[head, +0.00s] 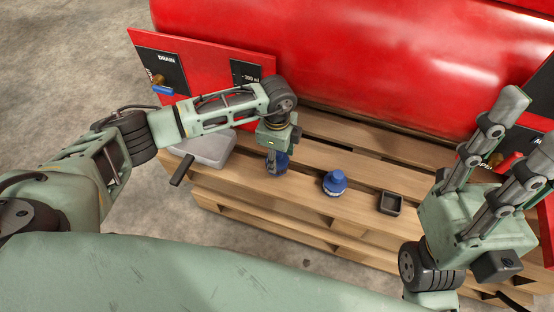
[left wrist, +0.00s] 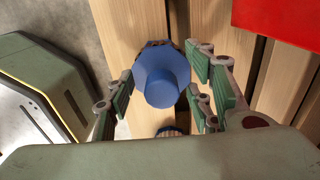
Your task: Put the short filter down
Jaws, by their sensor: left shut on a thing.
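The short filter (left wrist: 163,78) is blue with a round knob on top. It sits between the fingers of my left gripper (left wrist: 160,72), which is shut on it. In the head view, my left gripper (head: 277,160) points down over the wooden pallet (head: 300,203) and mostly hides the filter. I cannot tell whether the filter touches the boards. A second blue piece (head: 335,183) with a pale ridged band stands on the pallet to the right. My right gripper (head: 530,122) is empty and open, fingers pointing up, at the right.
A small dark square tray (head: 390,203) lies on the pallet at the right. A red tank (head: 390,60) and red panel (head: 205,62) stand behind. Bare boards show between the blue piece and tray.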

